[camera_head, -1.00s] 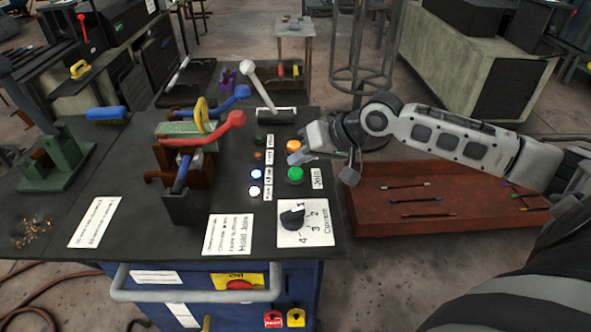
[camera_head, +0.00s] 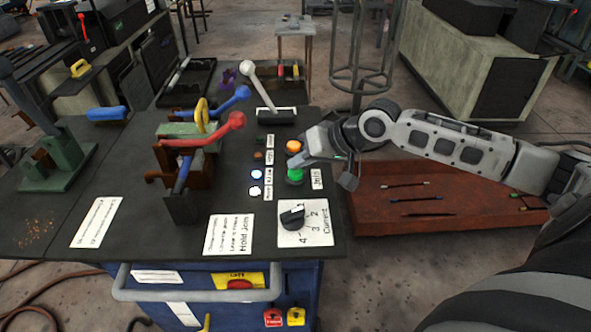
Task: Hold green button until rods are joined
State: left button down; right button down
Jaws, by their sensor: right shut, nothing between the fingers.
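The green button (camera_head: 295,176) sits on the dark bench top, beside a label reading "Join". My right gripper (camera_head: 298,160) is shut and empty, with its tips just above the button's far edge. I cannot tell whether the tips touch the button. The clamping machine (camera_head: 185,165) with red, blue and yellow levers stands left of the buttons; whether rods are held in it is hard to make out. Several thin rods (camera_head: 416,199) lie apart on a red-brown table (camera_head: 375,220) at right. My left gripper is not in view.
An orange button (camera_head: 293,146) is just beyond the green one. Small blue and white lights (camera_head: 256,175) glow to the left. A black "Current" dial (camera_head: 292,216) is nearer. A white-grey lever (camera_head: 260,88) stands at the back of the bench.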

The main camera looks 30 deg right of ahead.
jog(key=shift+f, duration=0.55)
dwell(1.2)
dwell(1.1)
jog(key=shift+r+p, duration=1.05)
jog(key=shift+p, duration=0.35)
